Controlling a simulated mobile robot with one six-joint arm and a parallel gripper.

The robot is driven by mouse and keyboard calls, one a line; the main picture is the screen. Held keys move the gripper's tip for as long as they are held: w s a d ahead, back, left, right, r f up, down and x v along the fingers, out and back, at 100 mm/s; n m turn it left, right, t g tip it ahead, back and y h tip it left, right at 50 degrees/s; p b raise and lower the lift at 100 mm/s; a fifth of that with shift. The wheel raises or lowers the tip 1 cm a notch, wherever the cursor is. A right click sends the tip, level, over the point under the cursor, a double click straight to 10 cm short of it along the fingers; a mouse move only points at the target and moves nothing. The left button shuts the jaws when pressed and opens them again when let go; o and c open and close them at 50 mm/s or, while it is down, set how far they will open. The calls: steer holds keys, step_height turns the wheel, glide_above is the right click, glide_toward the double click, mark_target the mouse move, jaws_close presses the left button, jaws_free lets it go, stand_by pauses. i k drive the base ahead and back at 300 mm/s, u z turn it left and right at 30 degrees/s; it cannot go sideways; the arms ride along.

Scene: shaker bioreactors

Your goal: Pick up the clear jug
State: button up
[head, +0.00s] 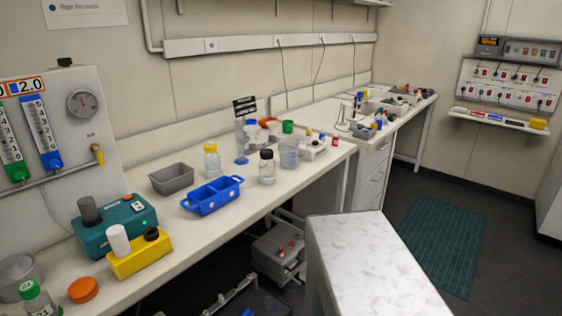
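The clear jug (289,153) looks like a translucent, pale bluish vessel standing upright on the long white bench (238,214). It is towards the bench's far right end in the head view. A clear bottle with a dark cap (267,168) stands close to its left, and a pale rack with small coloured caps (315,150) is just to its right. The jug's handle cannot be made out at this size. My gripper is not in view, and nothing is seen touching the jug.
A blue two-part carrier (213,196), a grey tub (172,179) and a yellow-capped bottle (212,161) stand left of the jug. A dark sign on a stand (245,108) is behind. A white marbled block (372,265) fills the lower right foreground. Dark floor is open around the green mat (436,245).

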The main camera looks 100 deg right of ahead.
mark_target(288, 146)
steer(key=z, duration=0.1)
steer(key=k, duration=2.7)
steer(key=z, duration=0.55)
steer(key=i, duration=0.85)
steer(key=u, duration=0.1)
